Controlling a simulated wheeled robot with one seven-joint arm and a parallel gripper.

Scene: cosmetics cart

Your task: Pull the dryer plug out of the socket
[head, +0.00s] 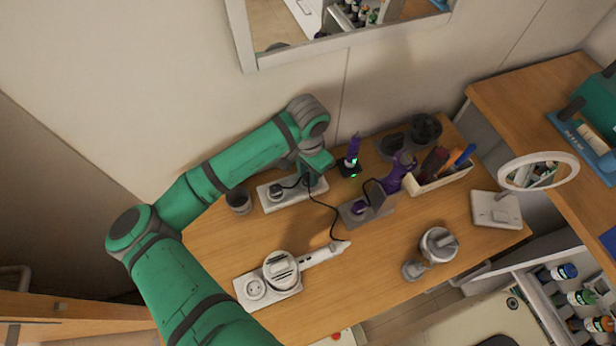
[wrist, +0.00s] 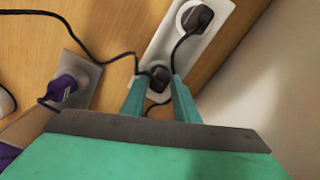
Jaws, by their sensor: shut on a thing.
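A white power strip (head: 268,201) lies at the back of the wooden table; it also shows in the wrist view (wrist: 160,47). My gripper (head: 311,178) is over its right end in the head view. In the wrist view my gripper's fingers (wrist: 157,82) are shut on a black plug (wrist: 159,73) at the near end of the strip. I cannot tell whether this plug is fully seated. Its black cable appears to run to the white hand-held appliance, likely the dryer (head: 318,256). A second black plug (wrist: 197,17) sits in the strip's other socket.
A purple plug (head: 359,208) sits in a grey socket block (head: 379,206) close by on the right. A dark cup (head: 238,201) stands left of the strip. A black stand with a purple item (head: 352,158) is just right of my gripper. The wall is close behind.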

